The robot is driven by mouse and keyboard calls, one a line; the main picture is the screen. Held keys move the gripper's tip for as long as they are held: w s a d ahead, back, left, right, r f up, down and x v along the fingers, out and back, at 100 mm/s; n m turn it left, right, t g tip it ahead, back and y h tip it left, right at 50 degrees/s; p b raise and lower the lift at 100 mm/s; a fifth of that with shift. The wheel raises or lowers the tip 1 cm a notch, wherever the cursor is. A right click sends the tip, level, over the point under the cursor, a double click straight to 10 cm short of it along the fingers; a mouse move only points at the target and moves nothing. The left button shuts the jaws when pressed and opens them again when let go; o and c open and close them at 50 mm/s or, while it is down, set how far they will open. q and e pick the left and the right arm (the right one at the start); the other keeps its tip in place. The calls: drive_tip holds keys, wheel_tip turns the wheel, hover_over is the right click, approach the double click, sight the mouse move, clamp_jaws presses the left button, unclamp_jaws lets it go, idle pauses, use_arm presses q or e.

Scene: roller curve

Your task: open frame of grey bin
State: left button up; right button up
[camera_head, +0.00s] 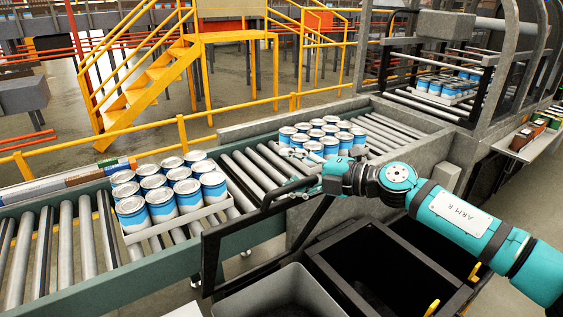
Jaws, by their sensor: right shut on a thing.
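The black frame (236,219) of the grey bin stands at the bottom centre, with its edge swung up beside the roller conveyor. My right gripper (297,189) reaches in from the right and is shut on the frame's upper bar. The fingertips are small and partly hidden against the bar. My left gripper is not in view.
A roller conveyor (92,232) runs across the middle. A tray (182,227) of blue and white cans stands on it at the left, and more cans (322,138) stand farther along. A dark open bin (392,262) stands at the bottom right. A yellow railing (237,107) runs behind.

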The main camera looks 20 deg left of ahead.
use_arm(q)
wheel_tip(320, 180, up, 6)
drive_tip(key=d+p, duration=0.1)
drive_tip(key=p, duration=0.4)
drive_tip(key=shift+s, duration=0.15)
use_arm(e)
drive_tip(key=d+r+t, duration=0.1)
drive_tip(key=d+r, duration=1.2)
drive_tip(key=r, duration=0.3)
drive_tip(key=shift+w+d+r, duration=0.15)
drive_tip(key=shift+d+r, duration=0.1)
drive_tip(key=shift+a, duration=0.2)
